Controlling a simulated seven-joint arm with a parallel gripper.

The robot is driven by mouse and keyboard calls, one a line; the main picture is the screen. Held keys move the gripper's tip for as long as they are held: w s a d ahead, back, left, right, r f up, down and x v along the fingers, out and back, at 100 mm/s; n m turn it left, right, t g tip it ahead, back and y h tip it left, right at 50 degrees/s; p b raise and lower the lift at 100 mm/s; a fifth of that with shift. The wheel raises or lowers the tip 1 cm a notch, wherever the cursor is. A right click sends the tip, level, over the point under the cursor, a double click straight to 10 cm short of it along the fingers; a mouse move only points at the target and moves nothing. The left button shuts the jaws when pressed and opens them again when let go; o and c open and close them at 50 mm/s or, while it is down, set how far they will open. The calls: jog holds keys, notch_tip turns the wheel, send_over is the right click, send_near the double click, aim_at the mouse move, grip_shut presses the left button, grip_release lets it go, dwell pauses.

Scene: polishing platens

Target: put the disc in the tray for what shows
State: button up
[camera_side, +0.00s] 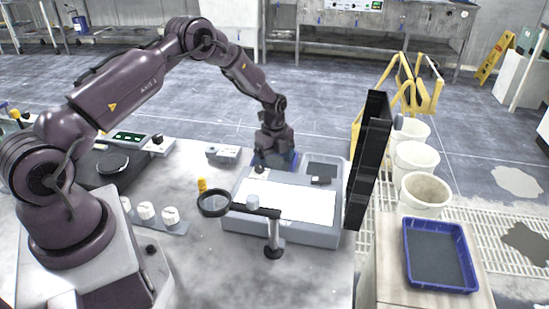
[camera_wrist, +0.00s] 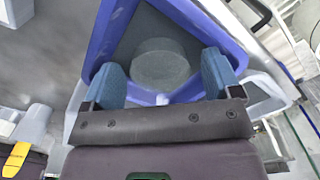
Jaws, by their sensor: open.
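A round grey disc (camera_wrist: 160,65) lies flat in a blue-rimmed tray (camera_wrist: 103,35) with a dark floor in the wrist view. My gripper (camera_wrist: 164,68) is open, with one blue finger on each side of the disc; I cannot tell whether they touch it. In the side view my gripper (camera_side: 274,158) is low behind the light box, where a bit of blue shows, and the disc is hidden. A second blue tray (camera_side: 408,262) with a bare dark floor stands on the bench at the right and looks empty.
A light box (camera_side: 240,222) with a lit white top stands in front of my gripper. A magnifier (camera_side: 214,203) on a stand is before it. A tall black panel (camera_side: 368,160) rises between the box and the right bench. White buckets (camera_side: 425,190) stand behind that bench.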

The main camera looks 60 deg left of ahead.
notch_tip(320, 180, up, 12)
notch_tip(320, 180, up, 12)
jog(key=n+t, duration=0.1)
jog(key=n, duration=0.3)
send_over(275, 160)
jog(key=s+d, duration=0.3)
jog(key=d, duration=0.2)
jog(key=s+d+r+n+t, duration=0.2)
jog(key=s+d+r+n, duration=0.35)
jog(key=s+r, duration=0.3)
jog(key=s+d+r+n+t, duration=0.1)
jog(key=s+d+n, duration=0.2)
jog(key=s, duration=0.5)
jog(key=s+d+r+n+t, duration=0.1)
jog(key=s+d+n, duration=0.2)
jog(key=s+n, duration=0.2)
jog(key=s, duration=0.3)
jog(key=shift+s+d+t, duration=0.2)
jog(key=shift+s+t, duration=0.05)
jog(key=shift+t, duration=0.05)
